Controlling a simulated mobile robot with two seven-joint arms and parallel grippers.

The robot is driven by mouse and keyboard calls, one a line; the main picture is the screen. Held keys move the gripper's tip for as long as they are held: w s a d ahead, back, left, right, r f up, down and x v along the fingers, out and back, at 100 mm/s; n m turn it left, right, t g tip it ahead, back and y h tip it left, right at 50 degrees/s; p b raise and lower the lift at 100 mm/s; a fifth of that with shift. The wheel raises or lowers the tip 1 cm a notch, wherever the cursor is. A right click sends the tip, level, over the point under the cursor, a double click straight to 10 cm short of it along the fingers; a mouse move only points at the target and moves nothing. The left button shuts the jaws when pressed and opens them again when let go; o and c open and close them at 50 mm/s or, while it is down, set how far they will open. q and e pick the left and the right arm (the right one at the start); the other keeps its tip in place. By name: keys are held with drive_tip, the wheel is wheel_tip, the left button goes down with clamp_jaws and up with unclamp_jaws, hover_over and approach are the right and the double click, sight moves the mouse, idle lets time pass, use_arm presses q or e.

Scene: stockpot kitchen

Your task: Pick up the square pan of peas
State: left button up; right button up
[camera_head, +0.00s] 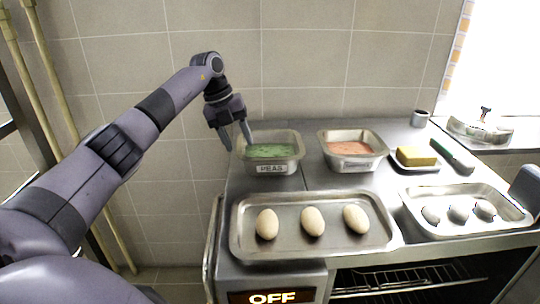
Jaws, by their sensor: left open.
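The square pan of peas (270,168) is a metal pan with green contents and a label reading PEAS. It stands upright at the back left of the steel counter. My left gripper (237,142) is open, its fingers pointing down at the pan's left back rim. One finger appears left of the rim and the other over or behind the rim; I cannot tell if they touch it. My right gripper is not clearly seen; only a grey piece shows at the right edge.
A similar pan with orange-pink contents (353,164) stands to the right. In front are a tray of eggs (240,243) and a tray with grey oval items (462,231). A yellow block (416,156) lies on a small dish, with a green-handled tool (452,156) beside it. A tiled wall is behind.

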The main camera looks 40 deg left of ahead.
use_arm(q)
drive_tip(key=x, duration=0.4)
drive_tip(key=shift+f, duration=0.35)
clamp_jaws()
idle(1.0)
drive_tip(key=shift+r, duration=0.1)
